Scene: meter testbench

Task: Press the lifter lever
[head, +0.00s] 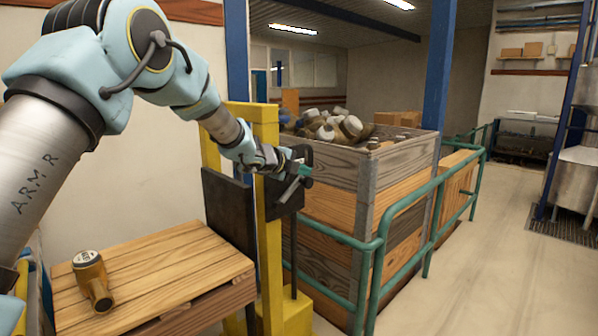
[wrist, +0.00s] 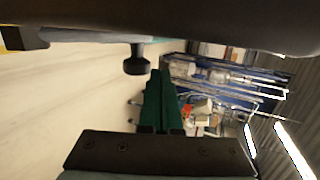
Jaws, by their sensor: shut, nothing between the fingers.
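The yellow lifter (head: 268,215) stands in the middle of the head view, with a dark box on its post. Its lifter lever (head: 291,190) is a short grey rod with a dark knob. My gripper (head: 301,160) is beside the lever's end, at about its height and slightly above it. In the wrist view, a black knob (wrist: 137,62) hangs close to the left of my gripper's shut green fingers (wrist: 160,90). Nothing shows between the fingers. The head view does not make clear whether fingers and lever touch; in the wrist view a gap shows.
A wooden platform (head: 150,265) carries a brass meter (head: 92,280) at the lower left. A large wooden crate (head: 400,160) full of meters stands behind the lifter. A green railing (head: 403,208) runs along its front. Open floor (head: 480,270) lies to the right.

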